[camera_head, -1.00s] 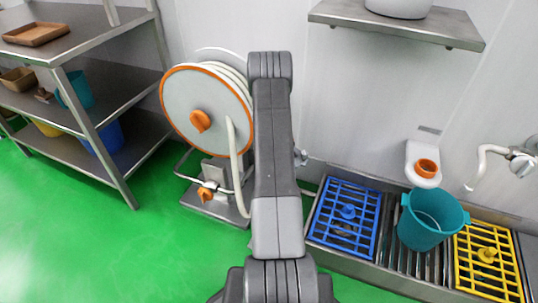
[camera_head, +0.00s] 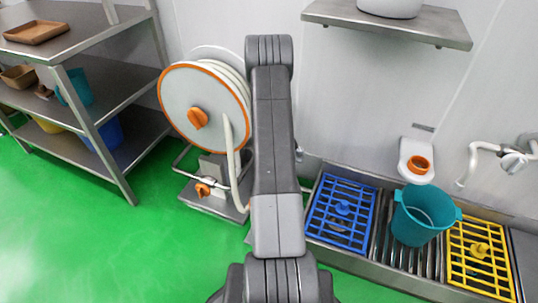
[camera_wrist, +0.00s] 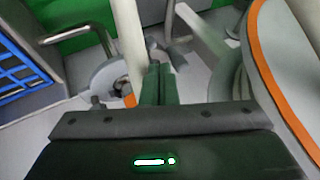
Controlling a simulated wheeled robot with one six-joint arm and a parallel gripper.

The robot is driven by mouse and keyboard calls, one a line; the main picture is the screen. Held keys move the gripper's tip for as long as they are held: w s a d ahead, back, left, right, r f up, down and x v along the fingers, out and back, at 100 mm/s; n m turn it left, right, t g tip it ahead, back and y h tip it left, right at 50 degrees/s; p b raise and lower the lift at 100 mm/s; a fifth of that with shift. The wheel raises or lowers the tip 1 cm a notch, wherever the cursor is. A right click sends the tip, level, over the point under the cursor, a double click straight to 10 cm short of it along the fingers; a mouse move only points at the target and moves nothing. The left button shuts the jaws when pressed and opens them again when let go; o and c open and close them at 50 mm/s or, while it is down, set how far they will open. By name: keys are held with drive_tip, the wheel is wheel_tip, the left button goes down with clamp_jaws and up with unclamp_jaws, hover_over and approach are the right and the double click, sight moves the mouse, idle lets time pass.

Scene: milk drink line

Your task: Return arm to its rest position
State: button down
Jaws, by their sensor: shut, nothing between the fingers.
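My arm rises through the middle of the head view and covers part of the scene behind it. The gripper is hidden in that view. In the wrist view my gripper (camera_wrist: 159,82) is shut and empty, with its two dark fingers side by side. Beyond the fingers in the wrist view are the hose reel's base and pale hose. The hose reel (camera_head: 183,95), grey with an orange rim, stands just left of my arm in the head view. Its orange rim (camera_wrist: 268,80) also shows at the right of the wrist view.
A metal shelf rack (camera_head: 105,85) with trays and tubs stands at the left. At the right, a drain trough holds a blue grate (camera_head: 340,212), a teal bucket (camera_head: 418,218) and a yellow grate (camera_head: 478,256). A wall shelf (camera_head: 390,24) hangs above. Green floor (camera_head: 80,240) is clear at lower left.

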drive_tip(key=v, duration=0.2)
drive_tip(key=a+v, duration=0.1)
drive_tip(key=v, duration=0.2)
drive_tip(key=shift+s+p, duration=0.15)
drive_tip(key=shift+p, duration=0.25)
drive_tip(key=w+a+f+b, duration=0.2)
drive_tip(key=w+a+f, duration=0.1)
drive_tip(key=w+f, duration=0.5)
drive_tip(key=shift+w+b, duration=0.3)
drive_tip(key=shift+w, duration=0.25)
drive_tip(key=shift+s, duration=0.1)
